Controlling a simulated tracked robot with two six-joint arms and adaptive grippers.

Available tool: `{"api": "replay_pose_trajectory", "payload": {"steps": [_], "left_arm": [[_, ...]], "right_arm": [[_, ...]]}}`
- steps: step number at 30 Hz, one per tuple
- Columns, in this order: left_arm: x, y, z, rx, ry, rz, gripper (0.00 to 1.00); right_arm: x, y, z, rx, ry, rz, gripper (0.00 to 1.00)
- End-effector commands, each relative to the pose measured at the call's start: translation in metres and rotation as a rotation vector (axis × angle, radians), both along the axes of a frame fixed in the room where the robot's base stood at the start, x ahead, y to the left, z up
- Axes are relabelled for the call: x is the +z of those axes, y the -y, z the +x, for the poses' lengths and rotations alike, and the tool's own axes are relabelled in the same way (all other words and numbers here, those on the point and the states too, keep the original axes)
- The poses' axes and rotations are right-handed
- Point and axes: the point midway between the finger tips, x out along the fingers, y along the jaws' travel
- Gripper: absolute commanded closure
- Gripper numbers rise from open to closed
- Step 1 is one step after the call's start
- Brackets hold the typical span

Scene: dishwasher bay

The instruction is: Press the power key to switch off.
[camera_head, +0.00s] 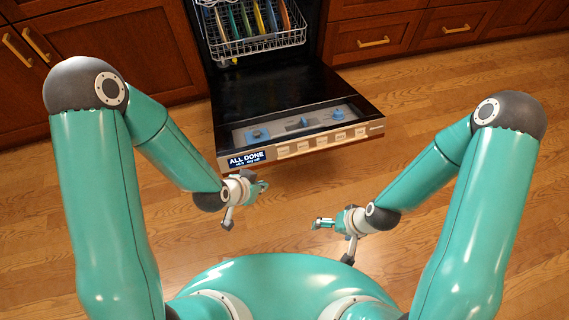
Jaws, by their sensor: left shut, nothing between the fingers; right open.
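The dishwasher door (285,100) is folded down flat, with a row of pale keys on its front edge. A small display (247,159) left of the keys reads "ALL DONE" above a smaller line. The key row (323,140) has several keys; their labels are too small to read, so I cannot tell which is the power key. My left gripper (262,187) is shut and empty, just in front of and below the display end of the door edge, seemingly apart from it. My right gripper (319,223) is open and empty, farther from the door, over the floor.
A dish rack (258,38) with several coloured plates stands inside the open dishwasher. The door's inner face carries a grey dispenser panel (299,122) with blue parts. Wooden cabinets (403,38) flank the machine. The wooden floor (420,100) right of the door is clear.

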Motion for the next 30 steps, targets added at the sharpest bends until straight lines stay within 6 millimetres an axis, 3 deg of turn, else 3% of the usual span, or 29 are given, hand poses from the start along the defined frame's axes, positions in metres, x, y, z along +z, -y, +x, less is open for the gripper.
{"api": "replay_pose_trajectory", "payload": {"steps": [1, 3, 9, 12, 18, 30], "left_arm": [[-0.030, 0.010, 0.010, -0.063, 0.079, 0.020, 1.00], [-0.041, 0.022, 0.023, -0.150, 0.188, 0.054, 1.00], [-0.060, 0.056, 0.049, -0.357, 0.482, 0.154, 1.00], [-0.063, 0.070, 0.056, -0.428, 0.593, 0.196, 1.00], [-0.060, 0.085, 0.062, -0.501, 0.717, 0.248, 1.00], [-0.056, 0.086, 0.063, -0.512, 0.735, 0.256, 1.00]], "right_arm": [[-0.043, 0.000, 0.000, 0.000, 0.000, 0.000, 0.02], [-0.072, 0.000, 0.000, 0.000, 0.000, 0.000, 0.02], [-0.142, 0.000, 0.000, 0.000, 0.000, 0.000, 0.02], [-0.165, 0.000, 0.000, 0.000, 0.000, 0.000, 0.02], [-0.185, 0.000, 0.000, 0.000, 0.001, 0.000, 0.02], [-0.185, 0.000, 0.000, 0.000, 0.001, 0.000, 0.02]]}}
